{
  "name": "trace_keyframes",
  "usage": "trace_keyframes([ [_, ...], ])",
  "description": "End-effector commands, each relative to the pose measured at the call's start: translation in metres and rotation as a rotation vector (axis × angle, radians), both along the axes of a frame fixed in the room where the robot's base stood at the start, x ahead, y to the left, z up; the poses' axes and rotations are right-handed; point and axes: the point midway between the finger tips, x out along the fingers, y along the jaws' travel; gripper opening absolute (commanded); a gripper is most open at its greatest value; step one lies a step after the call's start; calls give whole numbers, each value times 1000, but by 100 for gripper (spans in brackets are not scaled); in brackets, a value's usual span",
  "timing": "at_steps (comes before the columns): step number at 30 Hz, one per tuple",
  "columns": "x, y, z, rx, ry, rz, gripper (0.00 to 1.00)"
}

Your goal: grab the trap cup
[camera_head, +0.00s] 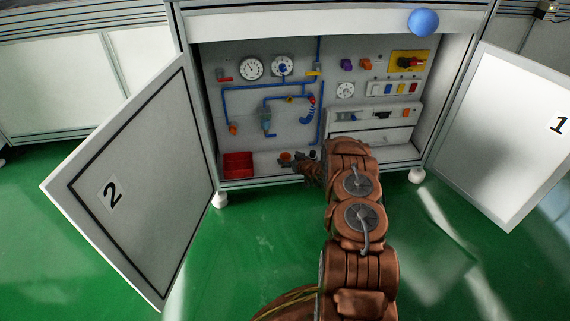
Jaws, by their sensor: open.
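A small grey-blue cup-like part (266,119) hangs on the blue piping of the panel inside the open cabinet; it looks like the trap cup, though it is too small to be sure. My gripper (299,164) is low in the cabinet, near its floor, below and to the right of that part and apart from it. It is open; its fingers are small and dark, and no held object can be made out. My brown arm reaches in from the front and hides part of the cabinet floor and lower right panel.
The cabinet doors, 2 (125,190) and 1 (515,135), stand open on either side. A red bin (238,165) sits on the cabinet floor at left. Gauges, valves and switches cover the panel (300,100). A blue ball (423,21) shows at upper right.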

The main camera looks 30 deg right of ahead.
Motion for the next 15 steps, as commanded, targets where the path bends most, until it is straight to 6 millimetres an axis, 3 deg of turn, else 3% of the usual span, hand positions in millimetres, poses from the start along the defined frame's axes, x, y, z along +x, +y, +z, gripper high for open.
trace_keyframes([
  [6, 15, -1, -10, 1, 4, -1, 82],
  [15, 18, -1, -9, 1, 3, -1, 82],
])
